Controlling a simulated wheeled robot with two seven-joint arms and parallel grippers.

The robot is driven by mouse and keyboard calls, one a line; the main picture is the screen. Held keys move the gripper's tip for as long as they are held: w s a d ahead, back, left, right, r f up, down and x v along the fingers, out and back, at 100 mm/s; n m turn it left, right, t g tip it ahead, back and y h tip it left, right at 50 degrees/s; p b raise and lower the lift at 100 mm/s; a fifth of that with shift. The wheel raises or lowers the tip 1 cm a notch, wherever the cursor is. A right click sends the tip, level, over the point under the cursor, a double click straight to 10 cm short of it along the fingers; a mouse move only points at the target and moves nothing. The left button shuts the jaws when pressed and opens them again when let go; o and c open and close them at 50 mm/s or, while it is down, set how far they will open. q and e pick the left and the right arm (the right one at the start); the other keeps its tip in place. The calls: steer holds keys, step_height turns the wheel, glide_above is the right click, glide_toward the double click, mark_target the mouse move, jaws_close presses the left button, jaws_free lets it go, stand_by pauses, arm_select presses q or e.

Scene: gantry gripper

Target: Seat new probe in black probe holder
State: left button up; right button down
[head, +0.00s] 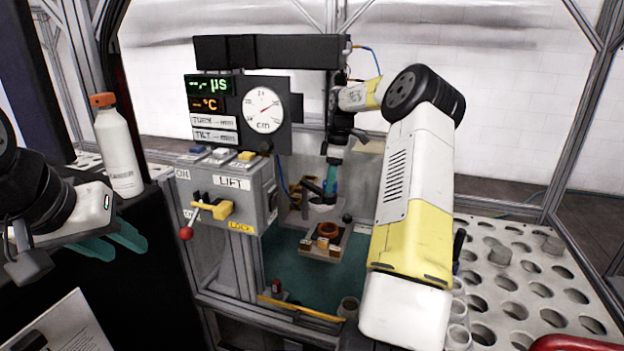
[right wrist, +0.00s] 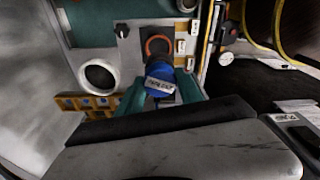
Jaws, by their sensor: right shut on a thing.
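My right gripper (head: 331,182) hangs below the black gantry arm with its teal fingers pointing down. In the right wrist view, its fingers (right wrist: 162,92) are shut on a blue probe (right wrist: 159,71) with a pale label. The probe's far end points towards an orange-brown ring (right wrist: 158,45) on a grey plate; I cannot tell whether they touch. In the head view the ring (head: 328,230) lies below and apart from the right gripper. I cannot pick out the black probe holder for sure. My left gripper (head: 128,246) is open and empty at the left, its teal fingers apart.
A control box (head: 228,200) with a red-knobbed lever stands left of the work bay. A white bottle (head: 117,150) stands behind my left gripper. A perforated grey table (head: 520,265) is at the right. A white round cup (right wrist: 98,75) sits beside the plate in the wrist view.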

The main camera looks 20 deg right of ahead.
steer(key=shift+f, duration=0.75)
steer(key=c, duration=0.7)
jaws_free()
steer(key=r, duration=0.5)
steer(key=d+r, duration=0.1)
steer(key=r, duration=0.1)
steer(key=shift+s+r, duration=0.2)
steer(key=shift+r, duration=0.15)
